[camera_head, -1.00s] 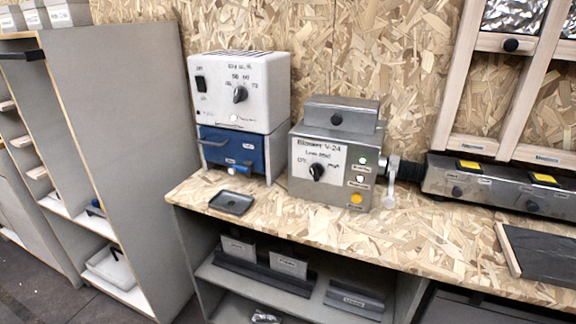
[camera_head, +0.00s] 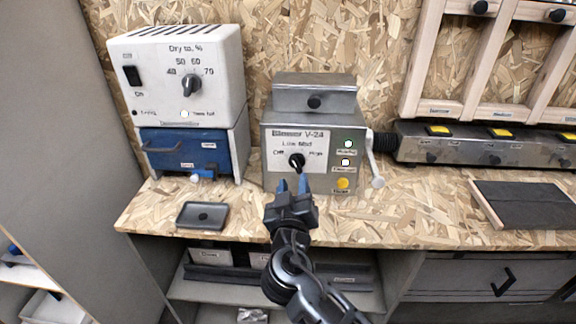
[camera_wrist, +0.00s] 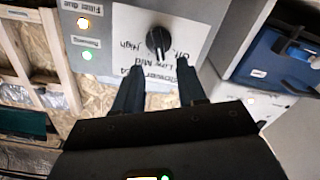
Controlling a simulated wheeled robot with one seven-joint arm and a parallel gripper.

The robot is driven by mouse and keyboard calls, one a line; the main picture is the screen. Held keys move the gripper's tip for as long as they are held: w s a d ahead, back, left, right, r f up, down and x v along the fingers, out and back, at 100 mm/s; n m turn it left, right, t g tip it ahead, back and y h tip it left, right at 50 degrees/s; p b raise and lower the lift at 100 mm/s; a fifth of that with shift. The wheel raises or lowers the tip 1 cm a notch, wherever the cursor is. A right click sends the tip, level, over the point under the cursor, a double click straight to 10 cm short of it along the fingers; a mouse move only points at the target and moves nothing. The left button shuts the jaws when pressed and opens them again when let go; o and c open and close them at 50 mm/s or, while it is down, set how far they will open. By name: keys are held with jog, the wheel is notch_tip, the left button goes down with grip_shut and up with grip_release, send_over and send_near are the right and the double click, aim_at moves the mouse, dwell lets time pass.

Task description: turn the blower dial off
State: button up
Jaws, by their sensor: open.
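The blower box (camera_head: 322,132), grey metal, stands on the chipboard bench in the head view. Its white label reads "Blower V-24" with Off, Low, Med and High marks. The black blower dial (camera_head: 296,160) sits in the label's middle; its exact setting is too small to tell. In the wrist view the dial (camera_wrist: 159,40) shows just beyond the fingertips, roughly between them. My gripper (camera_head: 292,185) is open and empty, just in front of and slightly below the dial, with no clear contact. The wrist view shows my gripper's two dark fingers (camera_wrist: 157,72) apart.
A white dryer box (camera_head: 178,80) with its own dial stands left on a blue drawer unit (camera_head: 182,152). A small black tray (camera_head: 202,215) lies at the bench's front left. A hose and lever (camera_head: 376,170) are at the blower's right. Lamps on the blower are lit.

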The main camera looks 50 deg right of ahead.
aim_at(296, 166)
jog(key=shift+p+x, duration=0.7)
jog(key=shift+x, duration=2.5)
jog(key=shift+c, duration=0.4)
grip_shut()
